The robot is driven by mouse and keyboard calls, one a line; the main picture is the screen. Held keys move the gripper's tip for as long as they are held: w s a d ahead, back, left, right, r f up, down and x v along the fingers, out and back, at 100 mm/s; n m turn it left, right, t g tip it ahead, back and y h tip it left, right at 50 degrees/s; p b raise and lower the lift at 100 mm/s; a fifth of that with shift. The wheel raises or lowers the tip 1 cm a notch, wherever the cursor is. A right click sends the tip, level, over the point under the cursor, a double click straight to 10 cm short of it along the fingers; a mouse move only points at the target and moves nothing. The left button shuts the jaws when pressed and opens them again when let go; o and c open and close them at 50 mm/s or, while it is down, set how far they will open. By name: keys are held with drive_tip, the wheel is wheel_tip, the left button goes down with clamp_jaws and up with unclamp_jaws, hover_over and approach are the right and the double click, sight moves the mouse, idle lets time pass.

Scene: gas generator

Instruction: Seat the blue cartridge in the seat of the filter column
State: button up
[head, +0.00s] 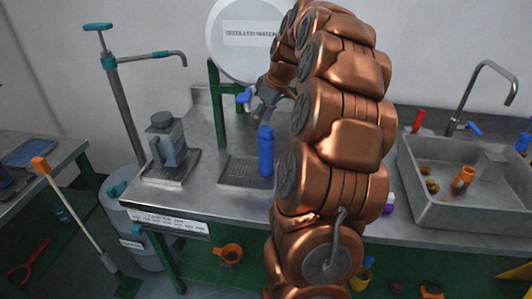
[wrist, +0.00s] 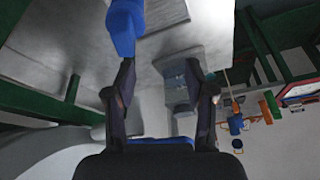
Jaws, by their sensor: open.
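A blue cartridge (head: 266,152) stands upright on the steel bench, at the right edge of a dark ribbed tray. My gripper (head: 262,112) is just above and behind its top in the head view, with nothing seen between its fingers. In the wrist view my gripper (wrist: 160,72) shows two fingers spread wide apart and empty. A blue body (wrist: 125,25) shows beyond the left finger there, probably the cartridge. A green upright frame (head: 216,105) with a small blue part (head: 244,96) stands left of my gripper; it may be the filter column. I cannot make out its seat.
A grey canister (head: 167,140) stands on a tray to the left. A hand pump (head: 122,90) rises beside the bench. A sink (head: 470,195) with an orange item is at right. My arm hides the bench middle. The ribbed tray (head: 236,172) is bare left of the cartridge.

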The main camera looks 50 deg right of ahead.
sight(268, 128)
drive_tip(key=d, duration=0.5)
drive_tip(key=shift+s+p+x, duration=0.15)
drive_tip(key=shift+p+x, duration=0.6)
drive_tip(key=shift+x, duration=1.15)
drive_tip(key=shift+s+p+x, duration=0.15)
drive_tip(key=shift+p+x, duration=0.55)
drive_tip(key=shift+x, duration=1.2)
drive_tip(key=shift+a+f, duration=0.1)
drive_tip(key=shift+c, duration=0.4)
clamp_jaws()
